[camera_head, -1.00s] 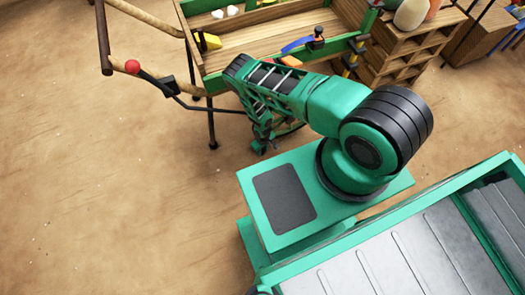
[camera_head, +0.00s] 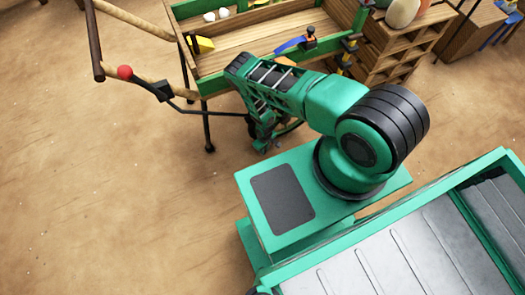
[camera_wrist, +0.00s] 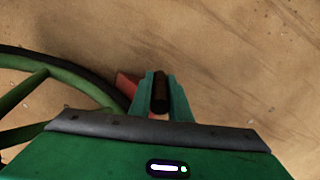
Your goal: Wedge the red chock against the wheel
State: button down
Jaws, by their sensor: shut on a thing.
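The red chock (camera_wrist: 126,85) shows in the wrist view as a red patch beside my gripper's left finger, mostly hidden by the finger. My gripper (camera_wrist: 160,86) is shut on a dark, rounded piece between its fingers, apparently the chock's grip. The wheel (camera_wrist: 72,73), with a dark rim and green spokes, fills the left of the wrist view. The chock is close to the rim; I cannot tell if they touch. In the head view my gripper (camera_head: 262,142) is low, in front of the wheel (camera_head: 290,127), which my arm largely hides. The chock is hidden there.
A wooden crate stack (camera_head: 400,45) stands right. The sandy floor left is clear.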

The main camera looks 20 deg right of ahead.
jog(key=shift+d, duration=0.1)
jog(key=c, duration=1.6)
grip_release()
jog(key=shift+o, duration=0.2)
notch_tip(320, 180, up, 11)
jog(key=shift+f, duration=0.2)
jog(key=shift+w, duration=0.1)
jog(key=shift+w+r, duration=0.1)
jog(key=shift+w, duration=0.05)
jog(key=shift+d, duration=0.1)
